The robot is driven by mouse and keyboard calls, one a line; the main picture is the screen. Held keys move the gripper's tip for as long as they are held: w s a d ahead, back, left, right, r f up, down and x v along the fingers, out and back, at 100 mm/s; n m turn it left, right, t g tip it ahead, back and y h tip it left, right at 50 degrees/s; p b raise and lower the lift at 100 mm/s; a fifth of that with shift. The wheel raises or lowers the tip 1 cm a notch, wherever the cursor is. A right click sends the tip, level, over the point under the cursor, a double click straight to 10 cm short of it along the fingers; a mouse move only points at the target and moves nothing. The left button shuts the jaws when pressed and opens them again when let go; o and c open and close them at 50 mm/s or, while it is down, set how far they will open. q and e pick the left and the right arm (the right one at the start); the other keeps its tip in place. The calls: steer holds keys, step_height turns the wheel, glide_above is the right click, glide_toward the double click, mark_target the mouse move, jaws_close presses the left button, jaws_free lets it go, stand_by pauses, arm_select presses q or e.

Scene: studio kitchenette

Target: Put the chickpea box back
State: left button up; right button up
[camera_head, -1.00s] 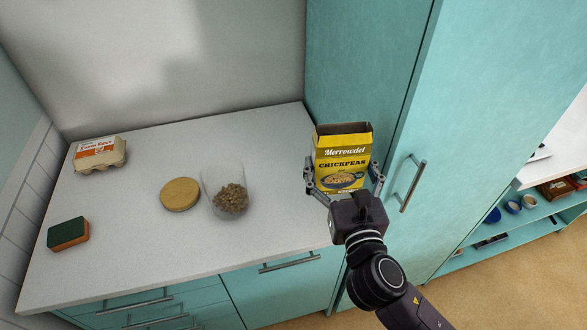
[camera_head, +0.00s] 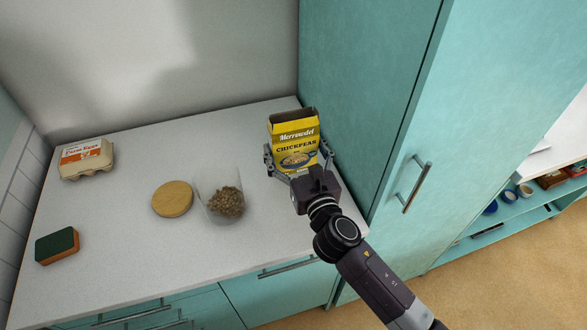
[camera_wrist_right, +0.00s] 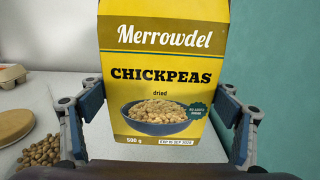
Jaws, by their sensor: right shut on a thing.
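The yellow chickpea box (camera_head: 297,140) is upright with its top open, over the right end of the counter. My right gripper (camera_head: 299,165) is shut on it, with one finger on each side. In the right wrist view the front of the chickpea box (camera_wrist_right: 160,80) fills the middle, between the fingers of my right gripper (camera_wrist_right: 158,128). I cannot tell whether the box's base touches the counter; the gripper hides it. My left gripper is not in view.
On the counter (camera_head: 120,225) stand a glass jar (camera_head: 218,192) holding chickpeas, a round wooden lid (camera_head: 172,198), an egg carton (camera_head: 86,159) and a sponge (camera_head: 57,246). A tall teal cabinet (camera_head: 365,90) with a handle (camera_head: 417,184) stands right of the box. Open shelves (camera_head: 510,215) are further right.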

mark_target(296, 172)
step_height(296, 172, down, 3)
steer(key=shift+f+b, duration=0.1)
steer(key=shift+b, duration=0.3)
steer(key=shift+f+b, duration=0.95)
steer(key=shift+f, duration=0.95)
steer(key=shift+f, duration=0.15)
steer(key=o, duration=1.4)
steer(key=shift+c, duration=0.2)
